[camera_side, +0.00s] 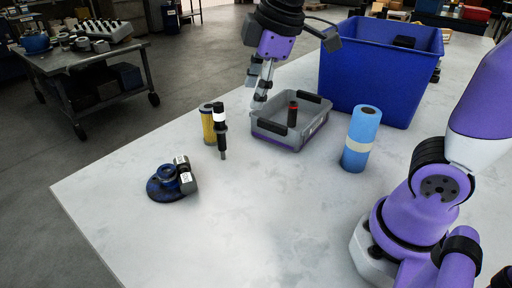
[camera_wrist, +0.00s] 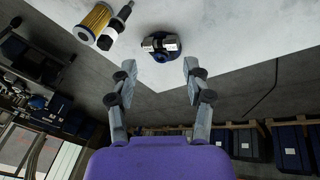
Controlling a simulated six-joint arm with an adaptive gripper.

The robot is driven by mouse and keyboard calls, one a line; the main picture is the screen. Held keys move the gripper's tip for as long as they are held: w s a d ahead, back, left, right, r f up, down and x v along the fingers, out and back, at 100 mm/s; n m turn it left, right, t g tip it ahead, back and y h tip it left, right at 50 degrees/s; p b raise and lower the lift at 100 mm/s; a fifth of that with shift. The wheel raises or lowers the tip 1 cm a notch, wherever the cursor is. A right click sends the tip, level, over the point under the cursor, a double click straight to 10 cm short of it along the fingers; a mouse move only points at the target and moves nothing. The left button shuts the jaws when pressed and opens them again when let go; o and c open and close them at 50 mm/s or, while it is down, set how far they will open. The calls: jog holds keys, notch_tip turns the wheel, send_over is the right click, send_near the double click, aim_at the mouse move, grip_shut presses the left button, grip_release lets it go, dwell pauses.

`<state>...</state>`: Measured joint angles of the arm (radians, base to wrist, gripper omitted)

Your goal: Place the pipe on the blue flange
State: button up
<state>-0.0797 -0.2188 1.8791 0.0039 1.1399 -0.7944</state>
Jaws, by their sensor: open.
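The blue flange (camera_side: 163,176) lies flat on the table at the left, a round base with a raised ring. It also shows in the wrist view (camera_wrist: 155,55). A short grey pipe (camera_side: 187,179) with a white label is at its right side, overlapping it; the wrist view shows the pipe (camera_wrist: 172,43) across the flange's far side. I cannot tell whether it is seated. My gripper (camera_side: 259,98) is open and empty, above the back left of the grey tray. In the wrist view its fingers (camera_wrist: 158,72) are spread with nothing between them.
A blue roll (camera_side: 361,140) and a large blue bin (camera_side: 365,75) are right. The front table is clear.

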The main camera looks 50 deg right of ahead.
jog(key=s+d+f+m+t, duration=0.1)
jog(key=s+d+f+m, duration=0.1)
jog(key=s+f+m, duration=0.3)
jog(key=s+m, duration=0.3)
jog(key=m, duration=0.2)
jog(key=shift+s+d+f+t, duration=0.15)
jog(key=shift+s+f+t, duration=0.1)
jog(key=shift+s+t, duration=0.05)
